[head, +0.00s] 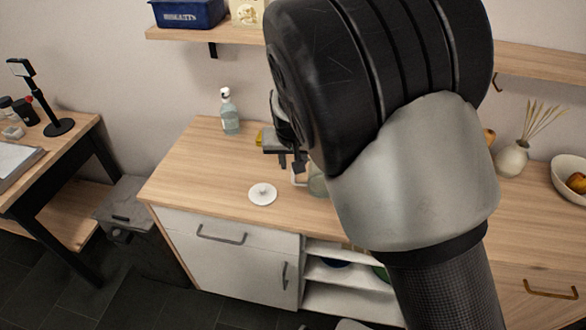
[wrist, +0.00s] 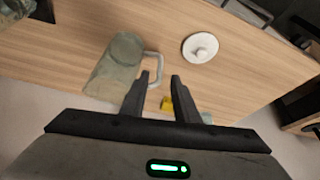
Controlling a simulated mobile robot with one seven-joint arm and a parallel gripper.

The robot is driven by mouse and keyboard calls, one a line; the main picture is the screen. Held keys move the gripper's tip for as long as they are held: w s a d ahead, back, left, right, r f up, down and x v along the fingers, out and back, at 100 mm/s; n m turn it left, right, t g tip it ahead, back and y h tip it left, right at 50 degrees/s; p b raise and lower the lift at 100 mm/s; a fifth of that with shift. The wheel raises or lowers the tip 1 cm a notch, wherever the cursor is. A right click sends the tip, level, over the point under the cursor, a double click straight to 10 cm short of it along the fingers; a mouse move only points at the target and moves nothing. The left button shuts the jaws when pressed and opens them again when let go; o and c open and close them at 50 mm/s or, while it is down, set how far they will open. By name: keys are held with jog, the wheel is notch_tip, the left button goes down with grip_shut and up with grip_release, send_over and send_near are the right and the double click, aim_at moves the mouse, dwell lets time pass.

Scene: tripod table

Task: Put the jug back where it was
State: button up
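The jug (wrist: 115,68) is clear greenish glass with a pale handle (wrist: 159,66). In the wrist view it stands on the wooden counter at the left, its handle towards my gripper. In the head view my arm hides most of the jug (head: 318,184). A round white lid with a knob (wrist: 200,48) lies apart on the counter, also seen in the head view (head: 262,194). My gripper (wrist: 161,76) is open, with nothing held. Its left fingertip appears beside the handle; I cannot tell whether they touch.
A soap bottle (head: 230,114) stands at the back of the counter (head: 195,170). A yellow item (wrist: 167,103) lies near the fingers. A shelf (head: 190,33) with a blue box runs above. A vase (head: 512,158) and a bowl stand right. The counter's left front is clear.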

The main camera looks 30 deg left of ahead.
jog(key=shift+v, duration=2.1)
jog(key=shift+d, duration=0.1)
jog(key=d+r+m, duration=0.1)
jog(key=d+r, duration=0.5)
jog(key=d, duration=0.5)
jog(key=d+r+m, duration=0.2)
jog(key=d+r, duration=0.5)
jog(key=d, duration=0.3)
jog(key=s+d+r+m+h, duration=0.1)
jog(key=s+d+r, duration=0.1)
jog(key=s+d, duration=0.6)
jog(key=s+d+r+m+t+h, duration=0.1)
jog(key=s+d+r, duration=0.1)
jog(key=s+d, duration=0.6)
jog(key=d, duration=0.4)
jog(key=shift+d+t, duration=0.3)
jog(key=shift+s+a+r, duration=0.1)
jog(key=shift+s+r, duration=0.05)
